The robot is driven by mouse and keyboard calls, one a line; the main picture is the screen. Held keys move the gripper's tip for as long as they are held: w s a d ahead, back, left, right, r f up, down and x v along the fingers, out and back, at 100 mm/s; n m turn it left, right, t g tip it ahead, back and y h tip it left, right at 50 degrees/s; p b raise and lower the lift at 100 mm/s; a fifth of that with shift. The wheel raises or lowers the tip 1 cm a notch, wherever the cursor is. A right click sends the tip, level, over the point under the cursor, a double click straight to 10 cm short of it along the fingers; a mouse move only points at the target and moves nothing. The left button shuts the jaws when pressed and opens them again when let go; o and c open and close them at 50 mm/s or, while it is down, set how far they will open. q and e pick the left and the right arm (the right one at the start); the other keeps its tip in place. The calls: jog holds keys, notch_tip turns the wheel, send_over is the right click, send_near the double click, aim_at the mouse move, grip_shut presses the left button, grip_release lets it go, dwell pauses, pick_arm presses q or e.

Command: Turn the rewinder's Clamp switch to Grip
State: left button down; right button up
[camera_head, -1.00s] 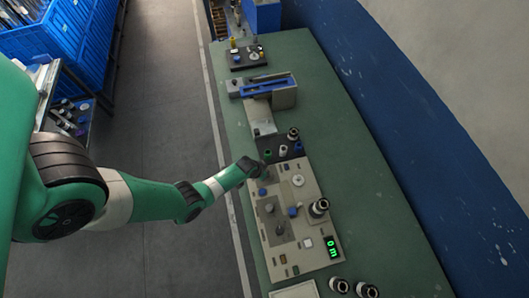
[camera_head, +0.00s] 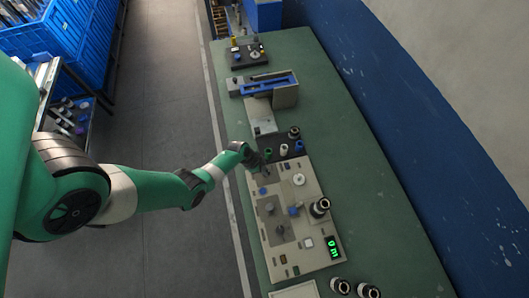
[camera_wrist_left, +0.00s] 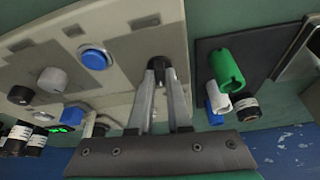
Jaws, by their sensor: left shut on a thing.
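The rewinder's beige control panel (camera_head: 290,235) lies on the green bench, and it also shows in the left wrist view (camera_wrist_left: 120,20). My left gripper (camera_head: 262,166) is at the panel's far left corner. In the left wrist view my left gripper (camera_wrist_left: 158,72) is shut on a small black switch knob (camera_wrist_left: 155,62), its fingers on either side of it. No label is legible, so I cannot tell by name that this is the Clamp switch, nor which way it points. My right gripper is not in view.
Another spool (camera_head: 319,207) stands at the panel's right. Bench room is clear to the right.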

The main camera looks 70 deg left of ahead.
pick_arm(q)
jog(key=shift+a+m+g+h, duration=0.1)
jog(key=shift+m+g+h, duration=0.2)
jog(key=shift+m, duration=0.8)
jog(key=shift+a+m+g+h, duration=0.1)
jog(key=shift+m+h, duration=0.3)
jog(key=shift+m, duration=0.7)
jog(key=shift+p, duration=0.3)
jog(key=c, duration=0.9)
grip_release()
jog(key=shift+o, duration=0.2)
jog(key=p+v, duration=1.1)
jog(key=shift+r+p, duration=0.3)
jog(key=shift+p, duration=0.05)
